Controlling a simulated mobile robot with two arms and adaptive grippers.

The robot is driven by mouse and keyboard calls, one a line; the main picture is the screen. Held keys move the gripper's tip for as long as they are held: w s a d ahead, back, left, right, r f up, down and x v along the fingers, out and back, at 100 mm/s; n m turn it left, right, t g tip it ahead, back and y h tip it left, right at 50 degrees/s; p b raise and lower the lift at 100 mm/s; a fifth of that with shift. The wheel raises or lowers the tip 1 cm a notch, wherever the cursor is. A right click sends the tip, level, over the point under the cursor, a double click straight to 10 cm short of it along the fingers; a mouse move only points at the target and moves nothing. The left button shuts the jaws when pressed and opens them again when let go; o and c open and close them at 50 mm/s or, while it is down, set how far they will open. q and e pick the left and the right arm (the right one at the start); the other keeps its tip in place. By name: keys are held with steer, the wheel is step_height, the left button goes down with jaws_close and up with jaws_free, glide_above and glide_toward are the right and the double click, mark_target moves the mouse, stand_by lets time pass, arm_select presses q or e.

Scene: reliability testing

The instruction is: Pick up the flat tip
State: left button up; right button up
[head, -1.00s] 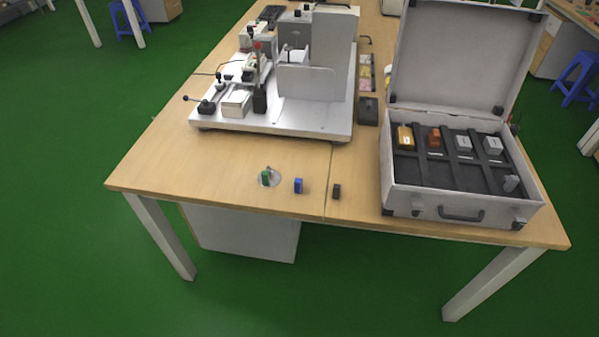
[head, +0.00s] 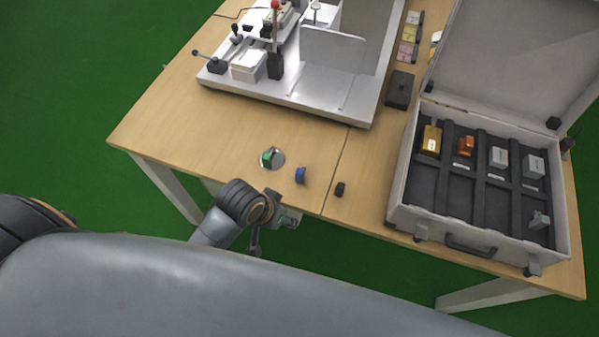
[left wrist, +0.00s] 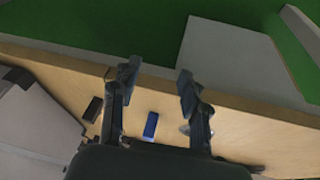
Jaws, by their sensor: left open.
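I cannot tell for certain which thing is the flat tip. Three small pieces stand near the table's front edge: a green piece (head: 267,158) on a round silver disc (head: 278,158), a blue piece (head: 300,175) and a black piece (head: 340,188). My left gripper (head: 256,243) is at the front edge, on the near side of these pieces. In the left wrist view, the open, empty left gripper (left wrist: 157,82) has its fingers apart; the blue piece (left wrist: 151,124) and black piece (left wrist: 93,108) show beyond them. My right gripper is not in view.
An open grey case (head: 404,184) at the right holds several small parts in dark slots. A white machine base (head: 300,97) stands at the back, with a dark box (head: 399,90) to its right. The wooden table (head: 190,125) is clear at the left front.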

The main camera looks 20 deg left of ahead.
arm_select(q)
steer(key=w+d+r+h, duration=0.1)
steer(key=w+d+r, duration=0.1)
steer(key=d+r, duration=0.3)
step_height(320, 180, up, 10)
steer(key=n+g+y, duration=0.1)
steer(key=g+y, duration=0.2)
steer(key=g, duration=0.1)
glide_above(300, 171)
steer(key=f, duration=0.5)
steer(key=f+p, duration=0.1)
steer(key=f, duration=0.1)
steer(key=shift+s+a+f, duration=0.15)
steer(key=shift+a, duration=0.1)
steer(key=f, duration=0.6)
steer(key=shift+w+d+f+p, duration=0.2)
steer(key=shift+d+p, duration=0.05)
steer(key=shift+p, duration=0.05)
jaws_close()
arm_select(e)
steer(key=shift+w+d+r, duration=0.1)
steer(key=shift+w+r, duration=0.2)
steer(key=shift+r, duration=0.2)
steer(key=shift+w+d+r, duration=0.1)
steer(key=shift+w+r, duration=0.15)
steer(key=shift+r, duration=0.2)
